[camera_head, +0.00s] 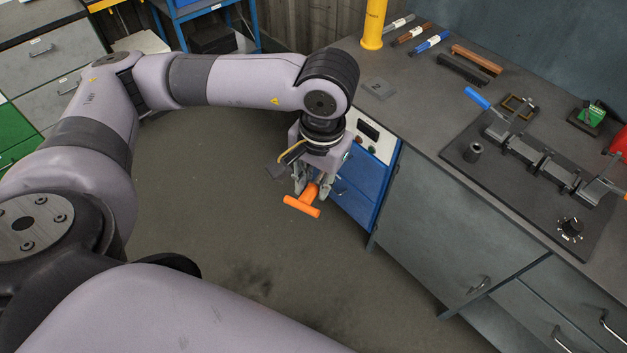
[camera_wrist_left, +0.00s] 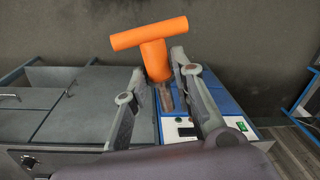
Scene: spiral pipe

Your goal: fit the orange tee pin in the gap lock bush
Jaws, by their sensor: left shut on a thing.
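The orange tee pin (camera_head: 302,204) is held in my left gripper (camera_head: 312,188), above the floor and in front of the bench. In the left wrist view the tee pin (camera_wrist_left: 152,36) has its crossbar pointing away from the wrist and slightly tilted. Its stem lies between the two fingers of the left gripper (camera_wrist_left: 158,75), which are shut on it. A short dark grey cylinder with a hole in its top (camera_head: 473,152) stands on the bench plate; it looks like the bush, but I cannot tell for sure. My right gripper is not in view.
The dark plate (camera_head: 540,200) on the grey bench carries a clamp fixture (camera_head: 532,152) with a blue-handled lever (camera_head: 477,98) and a black knob (camera_head: 570,228). A yellow post (camera_head: 374,25) stands at the bench's back left. A blue cabinet (camera_head: 360,180) is beside my left gripper.

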